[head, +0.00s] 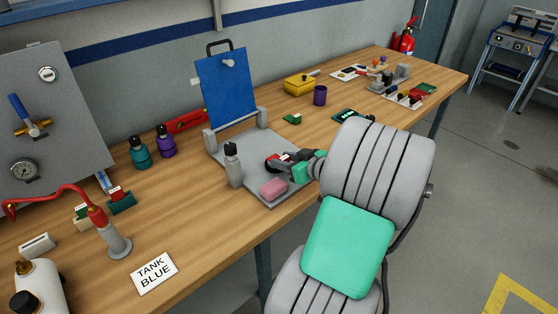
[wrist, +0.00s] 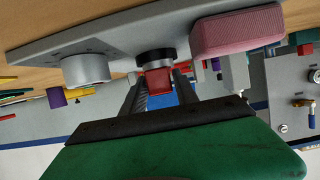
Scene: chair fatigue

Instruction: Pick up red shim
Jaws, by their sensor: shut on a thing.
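The red shim (wrist: 157,81) is a small red block between the two dark fingers of my gripper (wrist: 161,88) in the wrist view. My gripper is shut on it. The shim is right by a dark round part with a pale top (wrist: 156,58); I cannot tell whether they touch. In the head view my gripper (head: 281,161) is low over the grey base plate (head: 247,160) of the blue-panelled fixture. Only a little red shows there, partly hidden by the fingers.
A pink block (head: 273,189) lies on the plate close to my gripper; it also shows in the wrist view (wrist: 237,32). A small green block (head: 292,119) lies behind. The bench front near the TANK BLUE sign (head: 155,272) has free room.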

